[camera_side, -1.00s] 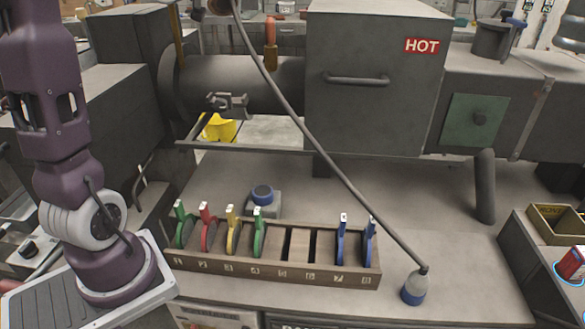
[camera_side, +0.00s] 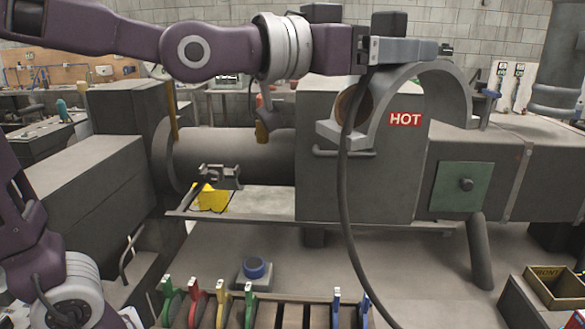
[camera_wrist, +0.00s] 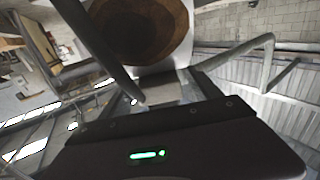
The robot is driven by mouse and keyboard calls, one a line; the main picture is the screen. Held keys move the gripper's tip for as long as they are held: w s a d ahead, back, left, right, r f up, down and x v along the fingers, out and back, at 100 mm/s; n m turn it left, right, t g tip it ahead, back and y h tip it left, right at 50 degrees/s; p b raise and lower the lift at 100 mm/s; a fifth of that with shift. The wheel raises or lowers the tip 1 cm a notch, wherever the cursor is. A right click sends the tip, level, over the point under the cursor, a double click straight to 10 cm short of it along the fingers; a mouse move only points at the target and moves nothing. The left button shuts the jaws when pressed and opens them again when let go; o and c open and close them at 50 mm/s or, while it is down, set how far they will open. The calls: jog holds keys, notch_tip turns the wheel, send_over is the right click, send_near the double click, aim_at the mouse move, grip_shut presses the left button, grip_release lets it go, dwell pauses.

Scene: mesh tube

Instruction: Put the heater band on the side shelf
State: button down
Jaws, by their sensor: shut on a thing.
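My gripper (camera_side: 402,51) is shut at the top of the side view, with the heater band (camera_side: 452,84) at its fingers. The band is a large grey open arc, with a flange at its lower left end and a brown inner face partly showing. It hangs in the air in front of the furnace-like grey housing marked HOT. In the wrist view, a round brown face (camera_wrist: 140,28) shows beyond my gripper body (camera_wrist: 180,140). The exact grip contact is hidden. The likely side shelf (camera_side: 515,305) is a grey top at the lower right, partly cut off.
A dark cable (camera_side: 345,205) hangs from near the band down to the bottom edge. The HOT housing (camera_side: 315,185) stands behind. A slotted rack with coloured tags (camera_side: 250,300) lies below, near a blue-topped button (camera_side: 254,268). An olive box (camera_side: 553,288) sits at the lower right.

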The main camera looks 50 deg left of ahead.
jog(key=s+d+f+m+g+h, duration=0.1)
jog(key=s+d+f+m+h, duration=0.1)
jog(key=s+d, duration=0.5)
jog(key=s+d+f+m+g+h, duration=0.2)
jog(key=s+d+f+m+h, duration=0.1)
jog(key=s+d+f+h, duration=0.1)
jog(key=s+d+h, duration=0.1)
jog(key=s+d, duration=0.1)
jog(key=d, duration=0.1)
jog(key=shift+s+d+g, duration=0.25)
jog(key=shift+s+g, duration=0.05)
jog(key=shift+s, duration=0.1)
jog(key=shift+w+a, duration=0.1)
jog(key=w+d+f+n+t+y, duration=0.15)
jog(key=w+d+f, duration=0.25)
jog(key=w, duration=0.5)
jog(key=w+d+f+n+t+y, duration=0.1)
jog(key=w+d+f+n+y, duration=0.3)
jog(key=w, duration=0.6)
jog(key=w+a+f+n+t+y, duration=0.1)
jog(key=w+f+y, duration=0.1)
jog(key=f, duration=1.3)
jog(key=w+f+n+y, duration=0.1)
jog(key=f+y, duration=0.3)
jog(key=f, duration=1.2)
jog(key=shift+w+a+t, duration=0.35)
jog(key=shift+w, duration=0.1)
